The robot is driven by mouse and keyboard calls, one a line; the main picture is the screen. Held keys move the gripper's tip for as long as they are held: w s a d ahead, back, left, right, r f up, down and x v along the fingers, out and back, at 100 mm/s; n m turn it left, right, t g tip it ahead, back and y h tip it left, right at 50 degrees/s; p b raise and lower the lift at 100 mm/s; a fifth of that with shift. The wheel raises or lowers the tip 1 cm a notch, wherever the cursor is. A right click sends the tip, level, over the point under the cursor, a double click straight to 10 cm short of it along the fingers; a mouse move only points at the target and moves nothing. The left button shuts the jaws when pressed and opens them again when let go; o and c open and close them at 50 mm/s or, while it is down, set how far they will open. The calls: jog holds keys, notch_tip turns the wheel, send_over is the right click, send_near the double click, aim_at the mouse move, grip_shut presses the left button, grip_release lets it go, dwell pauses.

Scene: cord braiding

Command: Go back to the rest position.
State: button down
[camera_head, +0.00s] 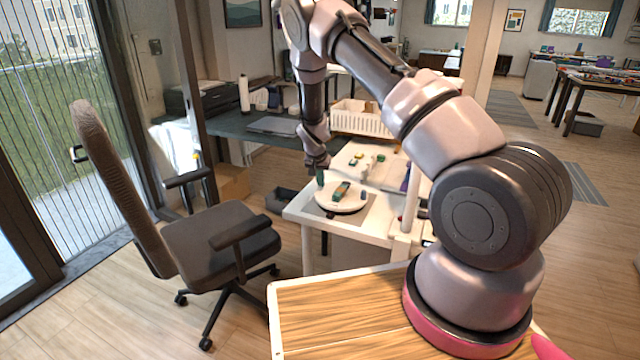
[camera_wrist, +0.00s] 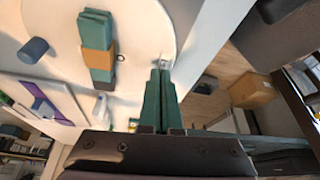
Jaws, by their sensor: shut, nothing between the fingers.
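My gripper (camera_head: 320,178) is over the left edge of a round white disc (camera_head: 352,207) on the white table. In the wrist view its two green fingers (camera_wrist: 160,78) are together with nothing between them. Their tips are by the rim of the disc (camera_wrist: 140,20); I cannot tell whether they touch it. A teal block with an orange band (camera_head: 341,191) lies on the disc, apart from the fingers; it also shows in the wrist view (camera_wrist: 97,62). A short blue-grey peg (camera_head: 363,195) stands near the disc's right side and shows in the wrist view (camera_wrist: 34,49).
An office chair (camera_head: 220,240) stands left of the white table (camera_head: 378,222). Behind are a white slotted bin (camera_head: 358,120), a dark desk (camera_head: 232,127) with a laptop, and small coloured items on the table. A cardboard box (camera_head: 233,183) is on the floor.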

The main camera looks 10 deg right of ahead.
jog(key=shift+s+a+n+y, duration=0.25)
jog(key=shift+s+n, duration=0.3)
jog(key=shift+n, duration=0.35)
jog(key=shift+s+r, duration=0.1)
jog(key=shift+r, duration=0.05)
jog(key=s+d+r+y, duration=0.1)
jog(key=s+r, duration=0.3)
jog(key=r, duration=0.8)
jog(key=s+d+r+m+t, duration=0.15)
jog(key=s+r, duration=0.35)
jog(key=r, duration=0.6)
jog(key=s+d+r+y, duration=0.15)
jog(key=s+r, duration=0.25)
jog(key=r, duration=0.8)
jog(key=s+r, duration=0.3)
jog(key=s, duration=0.6)
jog(key=s+r+t, duration=0.1)
jog(key=s+r, duration=0.3)
jog(key=s, duration=0.5)
jog(key=s+r+y, duration=0.1)
jog(key=s+r, duration=0.3)
jog(key=s, duration=0.5)
jog(key=shift+d+n+t, duration=0.35)
jog(key=shift+n, duration=0.1)
